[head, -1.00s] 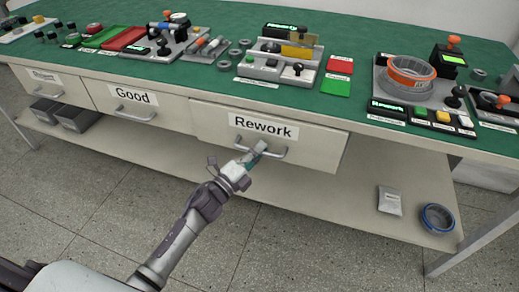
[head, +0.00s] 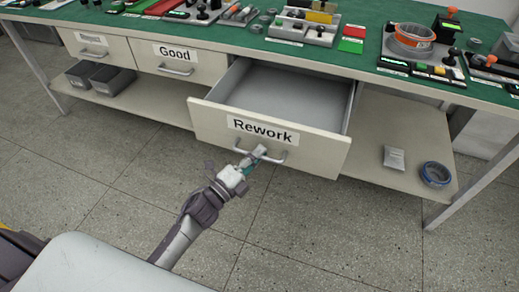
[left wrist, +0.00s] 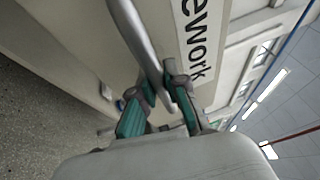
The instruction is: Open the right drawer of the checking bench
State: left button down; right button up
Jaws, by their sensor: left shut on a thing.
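The right drawer (head: 312,152), labelled Rework, is pulled well out of the checking bench (head: 376,78), and its grey inside shows empty. Its bar handle (head: 277,160) is on the front below the label. My left gripper (head: 256,156) is shut on this handle. In the left wrist view the two teal-padded fingers (left wrist: 158,105) are on either side of the handle bar (left wrist: 147,48), close to the drawer front. My right gripper is not in view.
The Good drawer (head: 178,60) and another drawer (head: 92,45) to its left are shut. Grey bins (head: 100,76), a packet (head: 394,158) and a blue tape roll (head: 435,174) lie on the lower shelf. The floor (head: 330,230) in front is clear.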

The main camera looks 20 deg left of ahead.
pick_arm(q)
jog(key=shift+s, duration=0.45)
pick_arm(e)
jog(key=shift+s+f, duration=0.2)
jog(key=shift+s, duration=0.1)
pick_arm(q)
jog(key=c, duration=1.2)
grip_release()
jog(key=v, duration=1.2)
